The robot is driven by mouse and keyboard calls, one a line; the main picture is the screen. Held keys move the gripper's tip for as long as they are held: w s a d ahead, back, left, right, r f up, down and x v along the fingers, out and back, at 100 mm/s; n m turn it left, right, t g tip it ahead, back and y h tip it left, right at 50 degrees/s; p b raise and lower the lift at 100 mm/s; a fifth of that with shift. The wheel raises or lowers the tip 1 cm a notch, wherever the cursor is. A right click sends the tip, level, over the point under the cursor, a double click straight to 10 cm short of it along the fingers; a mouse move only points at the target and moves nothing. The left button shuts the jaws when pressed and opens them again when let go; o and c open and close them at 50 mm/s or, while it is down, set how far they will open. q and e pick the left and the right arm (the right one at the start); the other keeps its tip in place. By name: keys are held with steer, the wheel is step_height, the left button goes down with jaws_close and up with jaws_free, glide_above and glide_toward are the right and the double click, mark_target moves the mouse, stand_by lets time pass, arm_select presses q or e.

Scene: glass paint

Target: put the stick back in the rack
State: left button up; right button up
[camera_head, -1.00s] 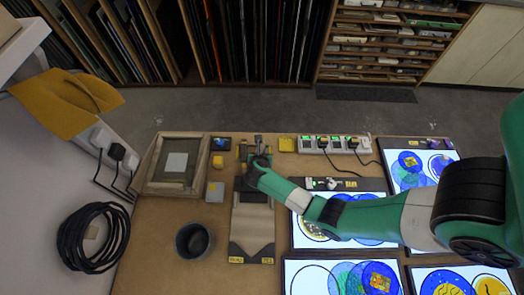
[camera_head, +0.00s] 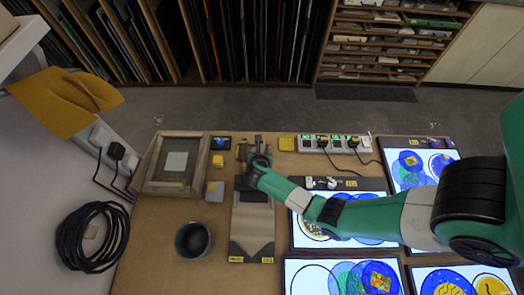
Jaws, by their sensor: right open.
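My right gripper (camera_head: 257,155) is at the top end of the grey-brown mat (camera_head: 253,226), with its arm coming in from the right. It is open; its fingers are small and partly hidden by its own wrist. Small dark and yellowish pieces (camera_head: 241,152) stand close beside it on the left, and a small dark piece (camera_head: 258,140) shows just beyond it. I cannot tell which of these is the stick or the rack, nor whether the fingers touch anything. My left gripper is not in view.
A dark cup (camera_head: 193,240) stands left of the mat. A wooden frame (camera_head: 173,187) lies farther left. A power strip (camera_head: 333,144) with plugs is at the back right. Lit panels (camera_head: 341,276) fill the right side. Bare board lies around the cup.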

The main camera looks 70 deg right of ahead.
steer(key=p+v, duration=0.3)
steer(key=v, duration=0.8)
steer(key=shift+a+r, duration=0.15)
steer(key=shift+a, duration=0.1)
steer(key=shift+s, duration=0.1)
